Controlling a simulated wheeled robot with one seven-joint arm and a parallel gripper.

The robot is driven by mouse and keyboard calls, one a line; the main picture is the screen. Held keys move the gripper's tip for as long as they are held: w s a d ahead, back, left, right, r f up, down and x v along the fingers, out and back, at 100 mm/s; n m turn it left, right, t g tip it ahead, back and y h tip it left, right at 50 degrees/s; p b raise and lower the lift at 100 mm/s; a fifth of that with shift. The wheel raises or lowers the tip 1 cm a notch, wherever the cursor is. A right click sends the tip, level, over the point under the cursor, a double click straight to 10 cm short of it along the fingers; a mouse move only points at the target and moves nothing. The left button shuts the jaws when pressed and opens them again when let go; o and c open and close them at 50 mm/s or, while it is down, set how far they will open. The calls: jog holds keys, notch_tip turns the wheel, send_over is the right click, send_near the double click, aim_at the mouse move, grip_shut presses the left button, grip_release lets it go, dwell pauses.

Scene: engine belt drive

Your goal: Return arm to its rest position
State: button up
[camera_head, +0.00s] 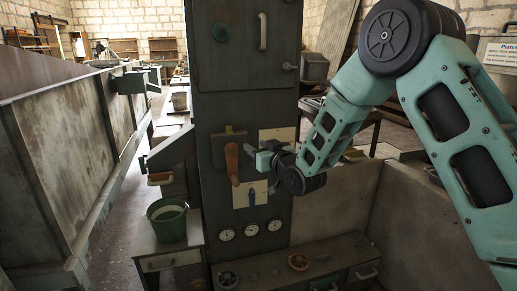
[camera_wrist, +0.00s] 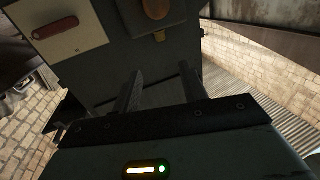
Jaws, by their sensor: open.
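My gripper (camera_head: 250,152) is in front of the dark control cabinet (camera_head: 245,75), beside the orange lever handle (camera_head: 232,163). In the wrist view my gripper (camera_wrist: 159,75) has its two dark fingers spread apart, with nothing between them. The cabinet face (camera_wrist: 110,62) is beyond the fingertips. My teal arm comes in from the right and bends at a high elbow. A blue lever (camera_head: 251,198) on a cream plate is below my gripper. I cannot tell the exact gap between the fingers and the orange handle.
Several round gauges (camera_head: 252,229) sit low on the cabinet. A green bucket (camera_head: 167,222) stands on a small stand to the left. A low bench (camera_head: 325,268) with handwheels is at the cabinet's foot. A metal-walled enclosure (camera_head: 70,150) runs along the left.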

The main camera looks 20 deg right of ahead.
jog(key=s+a+r+n+g+p, duration=0.15)
jog(key=s+a+g+p, duration=0.3)
jog(key=s, duration=0.65)
jog(key=s+a+r+n+g+p, duration=0.1)
jog(key=s+a+r+g+p, duration=0.2)
jog(key=s+a+g, duration=0.5)
jog(key=s+d+r+n+g+h+p, duration=0.1)
jog(key=s+d+g+h+p, duration=0.1)
jog(key=s, duration=1.1)
jog(key=s+d+r+n+g+h+p, duration=0.1)
jog(key=s+d, duration=0.4)
jog(key=s, duration=0.9)
jog(key=shift+s+r+g+h+p, duration=0.25)
jog(key=shift+r+g+h+p, duration=0.3)
jog(key=shift+g+h, duration=0.3)
jog(key=shift+w, duration=0.15)
jog(key=shift+c, duration=0.3)
